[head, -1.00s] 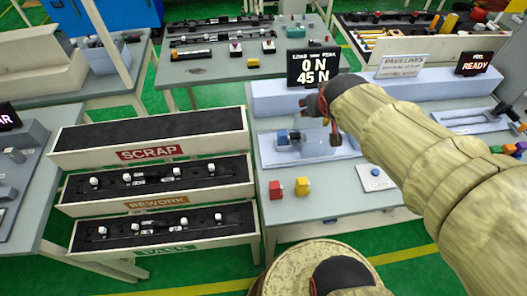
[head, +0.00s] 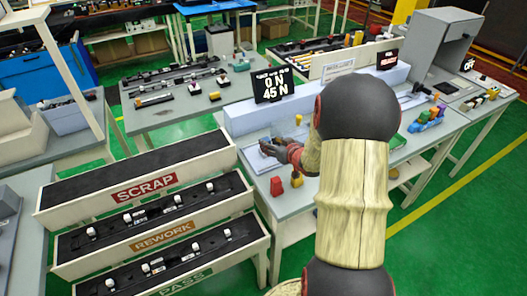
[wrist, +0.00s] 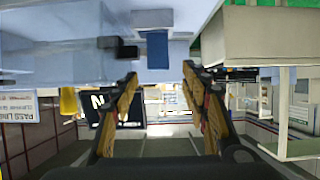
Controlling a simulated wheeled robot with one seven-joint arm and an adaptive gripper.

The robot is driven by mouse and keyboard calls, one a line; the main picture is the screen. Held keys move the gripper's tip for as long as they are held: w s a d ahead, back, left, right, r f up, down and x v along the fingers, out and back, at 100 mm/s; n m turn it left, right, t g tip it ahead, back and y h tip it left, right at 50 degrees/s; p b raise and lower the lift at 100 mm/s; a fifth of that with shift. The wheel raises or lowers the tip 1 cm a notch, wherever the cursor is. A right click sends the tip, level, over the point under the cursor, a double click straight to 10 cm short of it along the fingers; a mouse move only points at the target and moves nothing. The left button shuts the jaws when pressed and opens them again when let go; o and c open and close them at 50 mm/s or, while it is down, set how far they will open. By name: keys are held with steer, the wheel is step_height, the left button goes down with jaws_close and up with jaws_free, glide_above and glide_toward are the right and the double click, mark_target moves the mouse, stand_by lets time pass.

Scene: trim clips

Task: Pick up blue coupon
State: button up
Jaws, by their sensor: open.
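The blue coupon (wrist: 157,50) shows in the wrist view as a small upright blue block, just beyond the fingertips and roughly centred between them. A dark clamp-like part (wrist: 118,48) is just left of it. My gripper (wrist: 160,77) is open, with nothing between its two fingers. In the head view my gripper (head: 272,148) is low over the pale test fixture (head: 256,160) on the bench, and I cannot make out the coupon there; the gripper and arm cover that spot.
A load display (head: 274,86) stands behind the fixture. A red block (head: 276,187) and a yellow block (head: 297,180) sit in front of it. The scrap (head: 130,165), rework and pass bins are to the left. Colourful blocks (head: 428,118) lie right of my arm.

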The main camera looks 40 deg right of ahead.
mark_target(267, 140)
steer(key=b+x, duration=0.2)
steer(key=x, duration=0.4)
steer(key=shift+d, duration=0.1)
steer(key=shift+c, duration=1.1)
jaws_close()
